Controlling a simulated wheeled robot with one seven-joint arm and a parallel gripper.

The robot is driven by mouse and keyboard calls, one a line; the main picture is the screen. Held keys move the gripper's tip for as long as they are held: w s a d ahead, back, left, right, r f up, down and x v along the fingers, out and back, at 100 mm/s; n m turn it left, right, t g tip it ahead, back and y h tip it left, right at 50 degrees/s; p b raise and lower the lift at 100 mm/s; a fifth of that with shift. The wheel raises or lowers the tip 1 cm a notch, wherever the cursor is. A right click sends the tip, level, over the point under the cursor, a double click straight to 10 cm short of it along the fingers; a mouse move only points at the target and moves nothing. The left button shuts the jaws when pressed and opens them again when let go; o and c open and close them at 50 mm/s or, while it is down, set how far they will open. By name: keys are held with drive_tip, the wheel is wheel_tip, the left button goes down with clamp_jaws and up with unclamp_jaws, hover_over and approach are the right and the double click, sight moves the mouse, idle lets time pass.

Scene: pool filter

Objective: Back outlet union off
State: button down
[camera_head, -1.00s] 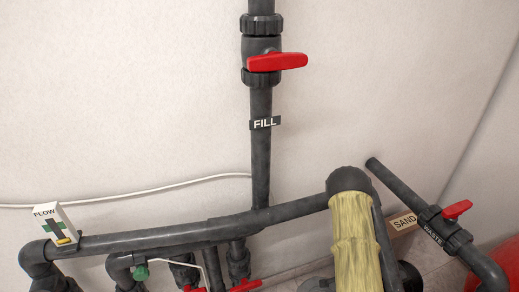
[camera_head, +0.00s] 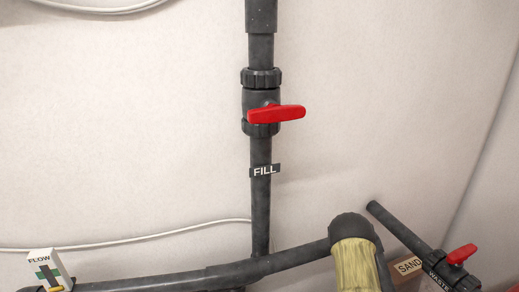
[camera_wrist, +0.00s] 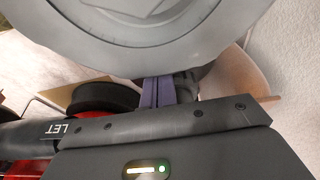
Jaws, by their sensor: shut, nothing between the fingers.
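My gripper (camera_wrist: 158,91) shows in the wrist view as two bluish-purple fingers side by side, shut and empty. Their tips run up to the edge of a large grey round body. A dark pipe (camera_wrist: 30,137) at the left carries a label reading "LET"; the rest of the word is hidden. A black ring-shaped part (camera_wrist: 105,97) lies just left of the fingers, apart from them. I cannot tell whether it is the outlet union. The head view does not show my gripper, and I cannot pick out an outlet union there.
The large grey round body (camera_wrist: 150,30) fills the top of the wrist view, close to the fingers. The head view shows the FILL valve's red handle (camera_head: 276,114), a flow meter (camera_head: 48,268), a yellowish wrapped pipe (camera_head: 357,265) and the waste valve's red handle (camera_head: 462,254). The upper wall is mostly bare.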

drive_tip(key=p+v, duration=0.1)
drive_tip(key=v, duration=0.1)
drive_tip(key=d+p+v, duration=0.1)
drive_tip(key=p+v, duration=0.2)
drive_tip(key=shift+w+r+p, duration=0.2)
drive_tip(key=shift+r+p, duration=0.15)
drive_tip(key=shift+r, duration=0.2)
